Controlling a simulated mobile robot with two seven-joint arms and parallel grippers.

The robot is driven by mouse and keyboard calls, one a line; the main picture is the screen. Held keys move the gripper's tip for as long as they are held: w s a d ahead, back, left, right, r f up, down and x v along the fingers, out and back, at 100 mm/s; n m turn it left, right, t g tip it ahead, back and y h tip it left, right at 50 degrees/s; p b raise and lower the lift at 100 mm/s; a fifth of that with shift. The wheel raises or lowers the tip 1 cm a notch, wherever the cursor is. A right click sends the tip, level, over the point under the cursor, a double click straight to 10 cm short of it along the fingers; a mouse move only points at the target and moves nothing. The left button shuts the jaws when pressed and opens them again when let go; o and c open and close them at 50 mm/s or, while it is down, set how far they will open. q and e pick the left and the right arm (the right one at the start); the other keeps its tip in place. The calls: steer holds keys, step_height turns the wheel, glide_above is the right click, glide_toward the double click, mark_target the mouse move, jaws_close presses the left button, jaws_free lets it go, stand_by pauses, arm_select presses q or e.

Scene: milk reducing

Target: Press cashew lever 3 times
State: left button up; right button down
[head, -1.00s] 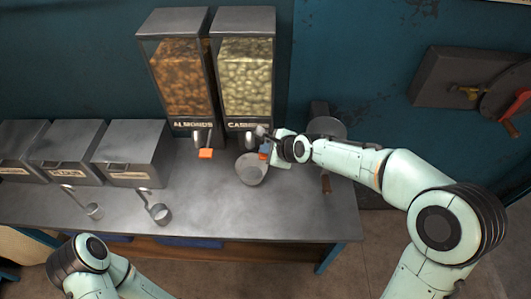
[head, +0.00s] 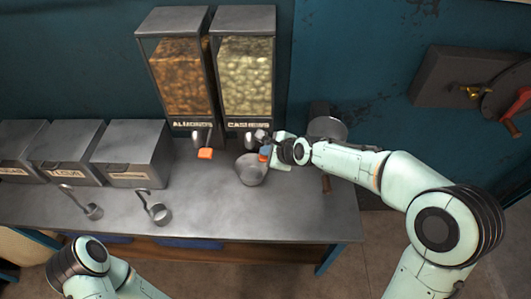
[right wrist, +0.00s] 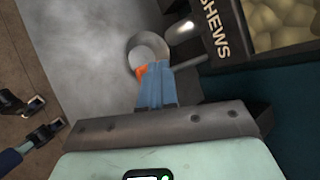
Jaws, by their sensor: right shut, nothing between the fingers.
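The cashew dispenser (head: 246,75) stands at the back of the counter, full of pale nuts. Its orange lever (right wrist: 141,71) shows in the right wrist view, just beyond my blue fingertips. A metal bowl (head: 251,170) sits on the counter below the cashew spout; it also shows in the right wrist view (right wrist: 146,48). My right gripper (head: 265,154) is shut and empty, with its fingertips (right wrist: 153,75) at the lever. I cannot tell whether they touch it. My left arm enters at the lower left; its gripper is not seen.
The almond dispenser (head: 177,75), with an orange lever (head: 205,154), stands left of the cashews. Several metal bins (head: 131,150) line the left. Two ladles (head: 160,213) (head: 93,211) lie in front. A dark metal container (head: 327,125) is behind my right arm.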

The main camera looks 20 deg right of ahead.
arm_select(q)
steer(key=shift+s+f, duration=0.15)
steer(key=shift+f, duration=0.2)
arm_select(e)
steer(key=shift+f, duration=0.55)
arm_select(q)
steer(key=shift+r, duration=0.1)
steer(key=shift+w+r+p, duration=0.5)
steer(key=shift+r+p, duration=0.1)
steer(key=shift+r, duration=0.25)
steer(key=shift+w+r+p, duration=0.5)
steer(key=shift+r+p, duration=0.1)
steer(key=shift+r, duration=0.2)
arm_select(e)
steer(key=shift+r, duration=1.75)
steer(key=shift+r, duration=0.1)
steer(key=shift+r, duration=0.15)
step_height(320, 180, up, 3)
steer(key=shift+w+f+p, duration=0.1)
steer(key=shift+p, duration=1.1)
arm_select(q)
steer(key=w+r+p, duration=0.1)
steer(key=w+r, duration=0.3)
steer(key=r, duration=0.1)
steer(key=shift+w+t, duration=0.2)
steer(key=shift+t, duration=0.1)
arm_select(e)
steer(key=shift+r, duration=0.85)
arm_select(q)
steer(key=shift+s, duration=0.15)
